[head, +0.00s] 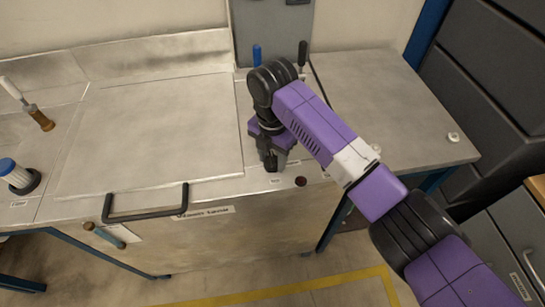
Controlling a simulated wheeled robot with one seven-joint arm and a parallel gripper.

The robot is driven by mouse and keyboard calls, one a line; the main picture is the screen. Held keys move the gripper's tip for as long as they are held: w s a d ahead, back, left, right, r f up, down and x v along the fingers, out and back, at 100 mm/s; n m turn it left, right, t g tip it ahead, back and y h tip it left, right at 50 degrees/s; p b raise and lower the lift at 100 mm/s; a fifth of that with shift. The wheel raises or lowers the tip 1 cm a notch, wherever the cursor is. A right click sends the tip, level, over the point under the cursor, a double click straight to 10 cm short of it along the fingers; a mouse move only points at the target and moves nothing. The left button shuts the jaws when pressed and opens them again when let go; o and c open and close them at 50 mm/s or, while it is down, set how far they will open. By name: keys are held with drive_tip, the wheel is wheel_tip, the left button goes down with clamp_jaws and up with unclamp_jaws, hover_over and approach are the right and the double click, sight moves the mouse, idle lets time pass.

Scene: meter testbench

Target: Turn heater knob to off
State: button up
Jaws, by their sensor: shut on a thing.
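My gripper (271,165) points down at the front right part of the metal bench top, beside the large flat lid. Its fingers are shut on a small dark thing at the panel, which I take to be the heater knob. The fingers hide most of it, so I cannot read which way it is turned. A small white label (276,181) lies just in front of the fingers, too small to read surely. A dark red round button or light (301,181) sits a little to the right of the gripper, apart from it.
The flat metal lid (150,135) with a black bar handle (146,203) lies to the left. A blue-handled tool (256,55) and a black-handled one (302,52) stand behind my arm. A blue-capped cylinder (18,176) stands far left. The bench top right of my arm is mostly clear.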

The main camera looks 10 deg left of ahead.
sight(272, 157)
drive_tip(key=shift+a+r, duration=0.1)
drive_tip(key=o, duration=1.4)
drive_tip(key=shift+c, duration=0.2)
wheel_tip(272, 157, up, 8)
drive_tip(key=shift+f+b, duration=0.1)
drive_tip(key=shift+b, duration=0.45)
